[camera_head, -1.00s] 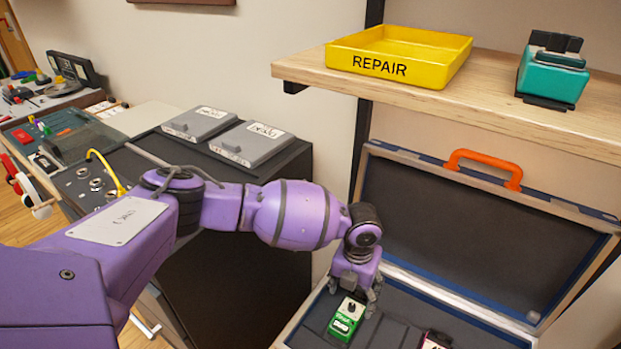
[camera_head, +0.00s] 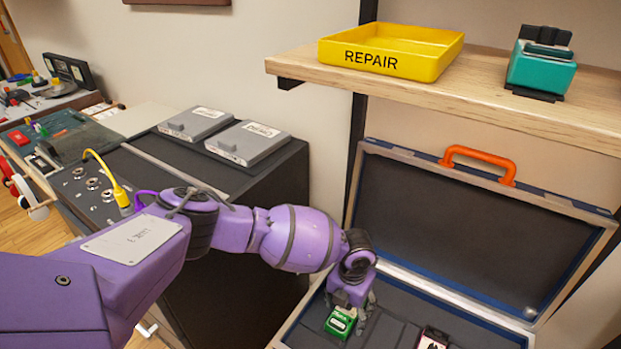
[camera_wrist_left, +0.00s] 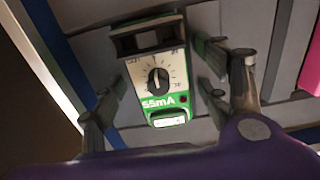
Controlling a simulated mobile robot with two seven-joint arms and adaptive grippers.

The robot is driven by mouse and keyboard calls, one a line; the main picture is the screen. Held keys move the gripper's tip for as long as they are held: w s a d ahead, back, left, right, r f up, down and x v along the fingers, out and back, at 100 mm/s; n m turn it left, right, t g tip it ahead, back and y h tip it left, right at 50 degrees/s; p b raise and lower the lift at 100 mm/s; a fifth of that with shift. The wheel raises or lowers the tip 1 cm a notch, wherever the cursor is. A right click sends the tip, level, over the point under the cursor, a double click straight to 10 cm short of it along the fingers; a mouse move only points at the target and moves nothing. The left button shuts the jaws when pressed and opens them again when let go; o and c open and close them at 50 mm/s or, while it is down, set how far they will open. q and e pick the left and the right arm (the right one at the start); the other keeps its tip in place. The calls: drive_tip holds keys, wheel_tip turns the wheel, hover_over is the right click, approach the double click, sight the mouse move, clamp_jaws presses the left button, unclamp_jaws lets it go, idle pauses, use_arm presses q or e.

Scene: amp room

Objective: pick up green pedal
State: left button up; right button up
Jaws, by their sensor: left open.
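The green pedal (camera_head: 341,321) lies in the open case on the lower right, with a white face. In the left wrist view the pedal (camera_wrist_left: 158,78) shows a round knob, a white dial plate and a small label. My left gripper (camera_head: 354,304) is just above the pedal, its fingers pointing down and partly covering it. In the left wrist view the open fingers (camera_wrist_left: 161,84) stand on both sides of the pedal, with gaps showing; I see no grip on it. My right gripper is not in view.
The open case (camera_head: 402,284) has a raised lid with an orange handle (camera_head: 480,160). A pink-and-black pedal (camera_head: 432,339) lies right of the green one. A wooden shelf (camera_head: 480,100) overhead holds a yellow REPAIR tray (camera_head: 395,65) and a teal pedal (camera_head: 541,68). A dark cabinet stands left.

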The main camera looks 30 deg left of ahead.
use_arm(q)
drive_tip(key=shift+w+r, duration=0.1)
drive_tip(key=c, duration=1.6)
drive_tip(key=shift+c, duration=0.2)
drive_tip(key=shift+w+r, duration=0.1)
drive_tip(key=shift+r, duration=0.05)
